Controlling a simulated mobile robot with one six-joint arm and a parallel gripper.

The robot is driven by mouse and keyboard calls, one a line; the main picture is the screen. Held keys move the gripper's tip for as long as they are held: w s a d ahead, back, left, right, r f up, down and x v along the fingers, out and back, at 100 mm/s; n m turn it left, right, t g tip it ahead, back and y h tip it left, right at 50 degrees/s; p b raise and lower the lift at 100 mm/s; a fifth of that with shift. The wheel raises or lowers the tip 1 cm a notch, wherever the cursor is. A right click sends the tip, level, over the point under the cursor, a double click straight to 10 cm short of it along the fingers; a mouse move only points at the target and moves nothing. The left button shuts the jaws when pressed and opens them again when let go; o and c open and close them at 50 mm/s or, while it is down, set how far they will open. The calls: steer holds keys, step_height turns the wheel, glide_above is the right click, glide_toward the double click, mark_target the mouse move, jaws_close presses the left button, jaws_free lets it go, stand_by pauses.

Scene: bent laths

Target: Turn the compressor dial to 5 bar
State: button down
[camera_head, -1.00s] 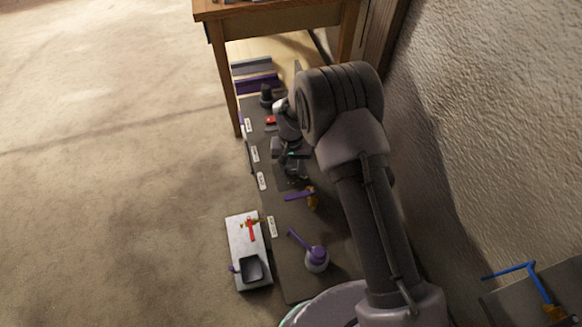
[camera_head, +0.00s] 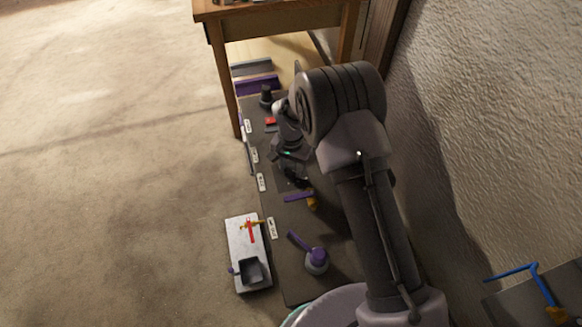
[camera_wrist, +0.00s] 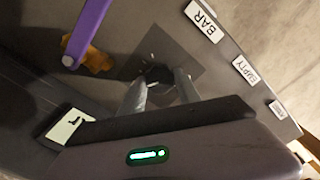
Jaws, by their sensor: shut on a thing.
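The dial is a small dark knob (camera_wrist: 158,73) on a dark square plate (camera_wrist: 182,47) in the wrist view. My gripper (camera_wrist: 160,80) has its two pale fingers on either side of the knob, shut on it. A white label reading BAR (camera_wrist: 203,20) lies near the plate. The knob's scale and pointer cannot be read. In the head view my gripper (camera_head: 297,180) is down at the plate, and my wrist hides most of the knob.
A purple lever with a yellow-brown base (camera_head: 299,197) is close beside the plate. A purple-topped round thing with a handle (camera_head: 316,258) stands nearer. A pale tray (camera_head: 237,246) lies left of the dark board. A wooden table (camera_head: 228,80) stands beyond; a rough wall is at right.

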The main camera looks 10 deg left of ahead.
mark_target(291, 170)
steer(key=c, duration=0.9)
jaws_free()
steer(key=shift+o, duration=0.2)
step_height(291, 170, up, 17)
steer(key=p, duration=0.6)
steer(key=shift+r+p, duration=0.2)
steer(key=shift+p, duration=0.15)
